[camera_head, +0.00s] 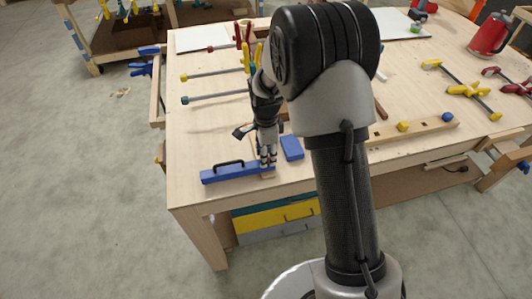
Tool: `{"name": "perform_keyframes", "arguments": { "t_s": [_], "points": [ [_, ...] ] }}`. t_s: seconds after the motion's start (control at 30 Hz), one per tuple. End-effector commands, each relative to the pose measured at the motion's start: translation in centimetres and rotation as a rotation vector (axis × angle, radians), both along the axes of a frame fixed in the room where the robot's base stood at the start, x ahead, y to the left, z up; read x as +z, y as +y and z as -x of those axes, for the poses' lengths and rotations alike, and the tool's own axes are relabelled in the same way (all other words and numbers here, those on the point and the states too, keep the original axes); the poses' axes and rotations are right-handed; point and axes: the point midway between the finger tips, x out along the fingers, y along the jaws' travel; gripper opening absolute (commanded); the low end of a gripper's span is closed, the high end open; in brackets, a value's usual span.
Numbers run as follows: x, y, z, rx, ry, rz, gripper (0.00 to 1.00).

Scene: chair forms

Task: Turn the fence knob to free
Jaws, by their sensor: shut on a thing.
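A long blue fence-like block (222,175) with a black handle (228,164) lies near the front left edge of the workbench.
A wooden rail (425,127) with yellow and blue knobs and a red kettle (488,35) are to the right.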

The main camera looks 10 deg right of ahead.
Motion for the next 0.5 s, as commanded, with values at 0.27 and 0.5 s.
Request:
{"name": "perform_keyframes", "arguments": {
  "t_s": [0.27, 0.5],
  "points": [
    [0.02, 0.00, -0.01, 0.001, 0.000, 0.000, 0.09],
    [0.05, 0.00, -0.01, 0.046, 0.000, 0.000, 0.09]
  ]
}}
